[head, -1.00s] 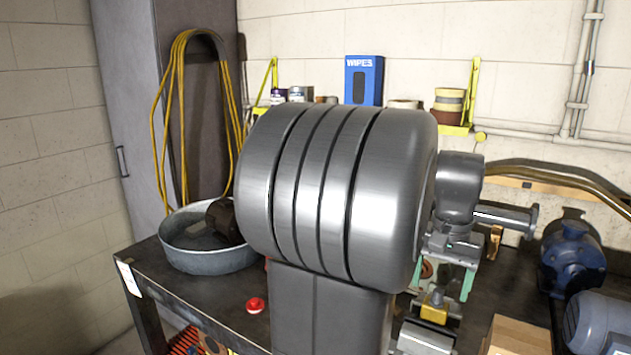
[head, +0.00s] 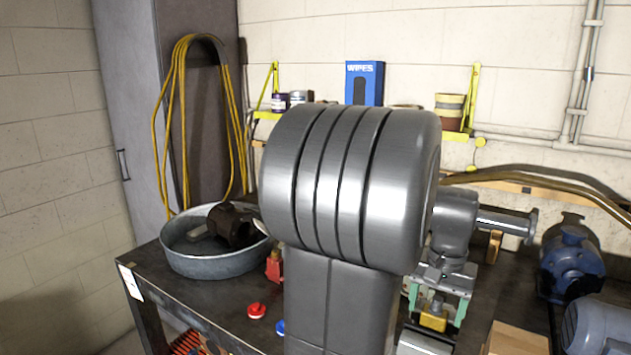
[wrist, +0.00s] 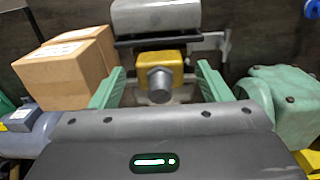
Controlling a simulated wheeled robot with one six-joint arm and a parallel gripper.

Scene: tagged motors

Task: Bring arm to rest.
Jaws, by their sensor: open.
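My arm rises large in the middle of the head view and hides much of the bench behind it. My gripper (head: 436,303) is at its right, pointing down with two green fingers. In the wrist view my gripper (wrist: 160,70) is open, its green fingers spread wide with nothing held. A yellow block with a grey round end (wrist: 161,78) shows between and beyond the fingers, by a grey metal vise-like piece (wrist: 155,17). I cannot tell how far below the fingers it is. The yellow block also shows in the head view (head: 433,321).
A metal tub (head: 215,262) with a brown motor (head: 232,226) stands left on the dark bench (head: 205,293). Blue motors (head: 572,258) stand at right. Cardboard boxes (wrist: 65,72) and a green motor (wrist: 283,98) flank my gripper. A red cap (head: 256,311) lies near the front edge.

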